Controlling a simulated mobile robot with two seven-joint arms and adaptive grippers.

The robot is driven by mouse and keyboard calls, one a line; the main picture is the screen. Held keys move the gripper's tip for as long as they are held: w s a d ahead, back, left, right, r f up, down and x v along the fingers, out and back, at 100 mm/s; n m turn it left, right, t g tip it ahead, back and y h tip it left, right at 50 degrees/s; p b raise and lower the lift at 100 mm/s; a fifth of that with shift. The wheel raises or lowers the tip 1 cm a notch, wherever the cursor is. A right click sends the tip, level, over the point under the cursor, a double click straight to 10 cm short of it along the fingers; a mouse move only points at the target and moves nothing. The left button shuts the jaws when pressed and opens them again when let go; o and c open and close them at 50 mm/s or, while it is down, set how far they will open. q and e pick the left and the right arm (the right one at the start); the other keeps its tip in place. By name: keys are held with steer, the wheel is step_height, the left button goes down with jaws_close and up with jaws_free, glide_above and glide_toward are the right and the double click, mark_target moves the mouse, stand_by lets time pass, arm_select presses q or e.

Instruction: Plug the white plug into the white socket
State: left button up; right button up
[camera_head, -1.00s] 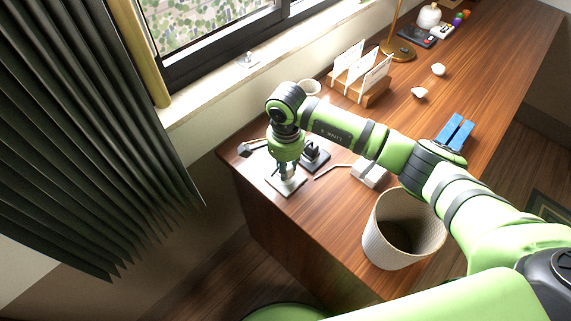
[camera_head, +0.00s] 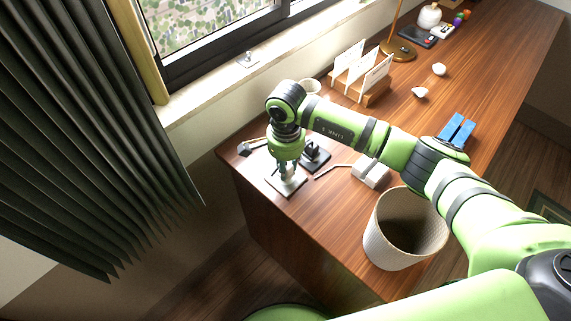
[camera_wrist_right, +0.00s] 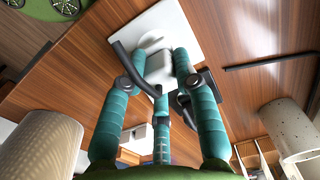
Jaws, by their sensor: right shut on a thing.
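The white socket (camera_head: 290,190) is a square white plate lying flat near the left end of the wooden desk. It also shows at the top of the right wrist view (camera_wrist_right: 185,28), with a round raised part on it. My right gripper (camera_head: 288,172) points down over the plate. Its teal fingers (camera_wrist_right: 160,80) are shut on the white plug (camera_wrist_right: 157,70), a pale block between the fingertips. The plug overlaps the plate in the picture. The contact point is hidden, so I cannot tell whether the plug is in the socket or just above it. My left gripper is not in view.
A black socket-like piece (camera_head: 315,156) stands close behind the gripper. A thin dark rod (camera_head: 332,170) and a white block (camera_head: 370,171) lie to the right. A white ribbed bin (camera_head: 385,240) stands nearer. A card holder (camera_head: 362,88) is behind. The desk's left edge is close.

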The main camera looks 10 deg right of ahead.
steer(key=shift+b, duration=0.4)
stand_by(0.8)
steer(key=shift+f+b, duration=0.7)
steer(key=o, duration=1.1)
steer(key=shift+r, duration=0.1)
steer(key=shift+o, duration=0.2)
step_height(320, 180, up, 12)
steer(key=shift+s, duration=0.1)
